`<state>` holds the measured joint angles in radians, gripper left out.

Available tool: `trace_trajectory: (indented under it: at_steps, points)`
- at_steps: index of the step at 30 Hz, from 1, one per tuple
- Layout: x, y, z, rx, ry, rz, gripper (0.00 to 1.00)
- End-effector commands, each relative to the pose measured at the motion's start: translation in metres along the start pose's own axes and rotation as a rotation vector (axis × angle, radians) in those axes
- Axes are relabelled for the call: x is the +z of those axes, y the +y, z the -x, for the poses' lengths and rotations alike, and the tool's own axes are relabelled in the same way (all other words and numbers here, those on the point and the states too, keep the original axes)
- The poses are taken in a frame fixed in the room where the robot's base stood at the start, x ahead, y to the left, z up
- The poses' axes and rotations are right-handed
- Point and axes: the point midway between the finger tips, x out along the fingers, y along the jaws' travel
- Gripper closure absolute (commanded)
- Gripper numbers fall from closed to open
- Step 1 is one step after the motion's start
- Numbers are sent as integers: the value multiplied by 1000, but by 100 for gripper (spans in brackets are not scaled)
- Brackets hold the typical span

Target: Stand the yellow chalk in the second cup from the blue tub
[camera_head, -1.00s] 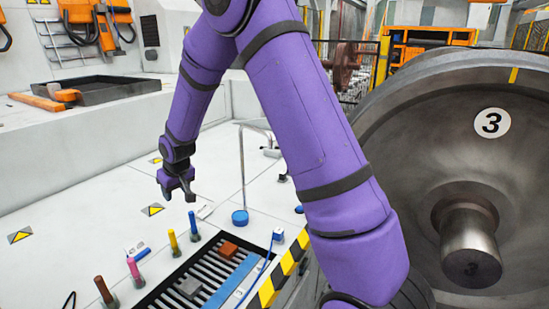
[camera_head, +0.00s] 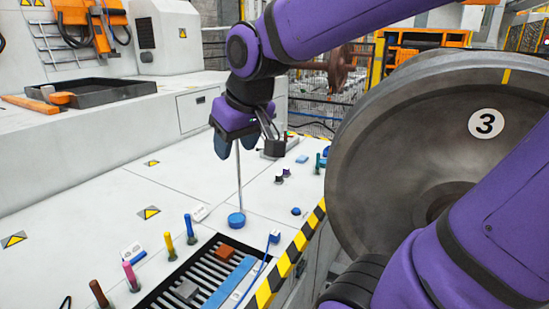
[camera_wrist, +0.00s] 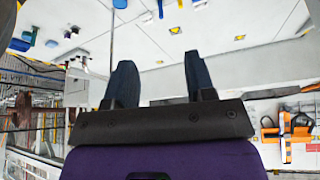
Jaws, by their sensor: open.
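The yellow chalk (camera_head: 169,242) stands upright in a small grey holder near the front left of the white bench. A blue stick (camera_head: 190,225), a pink one (camera_head: 129,273) and a brown one (camera_head: 98,291) stand in similar holders in the same row. My gripper (camera_head: 233,150) points down above the bench, behind and right of the yellow chalk and well apart from it. Its two fingers, also in the wrist view (camera_wrist: 158,75), are apart with nothing between them. Small dark cup-like pieces (camera_head: 279,179) stand farther right. I cannot tell which thing is the blue tub.
A thin rod on a round blue base (camera_head: 236,219) rises close to my gripper. A slotted black rack (camera_head: 188,268) holds blocks at the front. A large wheel (camera_head: 400,150) stands at right beyond the striped edge (camera_head: 283,265).

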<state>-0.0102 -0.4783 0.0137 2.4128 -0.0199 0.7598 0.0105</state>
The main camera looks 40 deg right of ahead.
Motion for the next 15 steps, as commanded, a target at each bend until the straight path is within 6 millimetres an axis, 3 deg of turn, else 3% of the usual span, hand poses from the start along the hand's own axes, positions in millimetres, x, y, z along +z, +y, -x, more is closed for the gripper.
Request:
trace_trajectory:
  at_steps: [3, 7, 15]
  points:
    - [35, 2, 23, -3, 12, -13, 50]
    - [65, 2, 36, -7, 15, -22, 50]
    - [91, 2, 44, -12, 14, -29, 50]
